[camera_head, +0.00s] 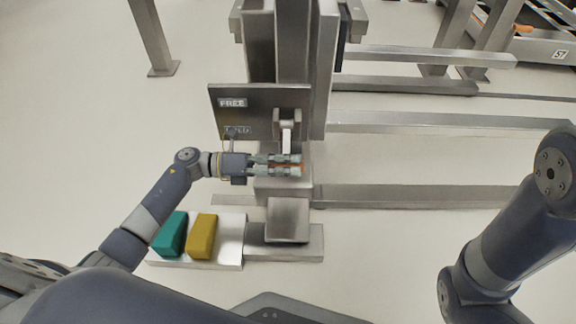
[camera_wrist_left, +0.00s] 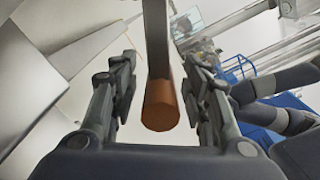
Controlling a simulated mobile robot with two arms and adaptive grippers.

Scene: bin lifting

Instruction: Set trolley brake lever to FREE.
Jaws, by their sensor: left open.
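The brake lever shows in the left wrist view as a grey bar with an orange-brown end (camera_wrist_left: 161,106). In the head view its pivot bracket (camera_head: 288,124) sits beside a metal plate (camera_head: 258,112) with a FREE label (camera_head: 232,103) above a HOLD label (camera_head: 238,130), partly covered by my arm. The lever points down, level with or below HOLD. My left gripper (camera_head: 300,164) is open around the lever's orange end, one finger on each side. In the left wrist view gaps show between the fingers and the handle. My right gripper is out of view.
A teal block (camera_head: 169,234) and a yellow block (camera_head: 202,236) sit on a low metal tray (camera_head: 231,240) below my left arm. The trolley's column (camera_head: 292,50) rises behind the lever. Metal rails (camera_head: 420,122) run to the right. The floor between is clear.

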